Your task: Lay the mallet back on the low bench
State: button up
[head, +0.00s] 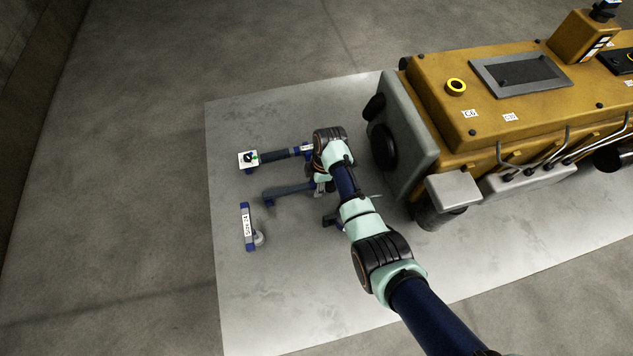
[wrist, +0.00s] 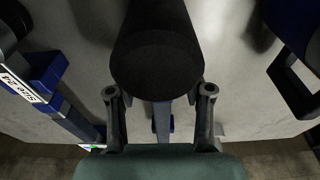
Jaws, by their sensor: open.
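In the wrist view the two fingers of my gripper (wrist: 161,96) stand apart, one on each side below a thick black cylinder (wrist: 156,48). This cylinder may be part of the mallet; I cannot tell whether the fingers touch it. In the head view my gripper (head: 325,188) is low over the pale slab, partly hidden by my arm. I cannot tell which is the mallet or the low bench.
A blue stand (head: 247,228) labelled Size 24 is at the left, beside a small round grey part. A large yellow engine (head: 500,95) fills the right. The pale slab (head: 300,290) is clear at its front left.

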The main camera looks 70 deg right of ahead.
notch_tip(320, 180, up, 12)
jog(key=s+d, duration=0.1)
jog(key=s, duration=0.1)
jog(key=w+a+r+m+t+h, duration=0.1)
jog(key=w+a+r, duration=0.1)
jog(key=w+a, duration=0.3)
jog(key=w+a+r+m+t+h, duration=0.1)
jog(key=w+a+r+t, duration=0.1)
jog(key=w+a, duration=0.3)
jog(key=w+a+r+m+t+h, duration=0.1)
jog(key=w+a+r+t, duration=0.1)
jog(key=a, duration=0.8)
jog(key=shift+w+r, duration=0.25)
jog(key=shift+w, duration=0.45)
jog(key=shift+w+r, duration=0.2)
jog(key=shift+w, duration=0.5)
jog(key=s+a+r+m+t+y, duration=0.1)
jog(key=s+a+r+m+t, duration=0.1)
jog(key=a+r, duration=0.4)
jog(key=s+a+r+m+t+y, duration=0.1)
jog(key=a+r+t, duration=0.3)
jog(key=a, duration=1.1)
notch_tip(320, 180, up, 3)
jog(key=shift+s+r+m, duration=0.1)
jog(key=shift+s+m, duration=0.35)
jog(key=shift+m, duration=0.05)
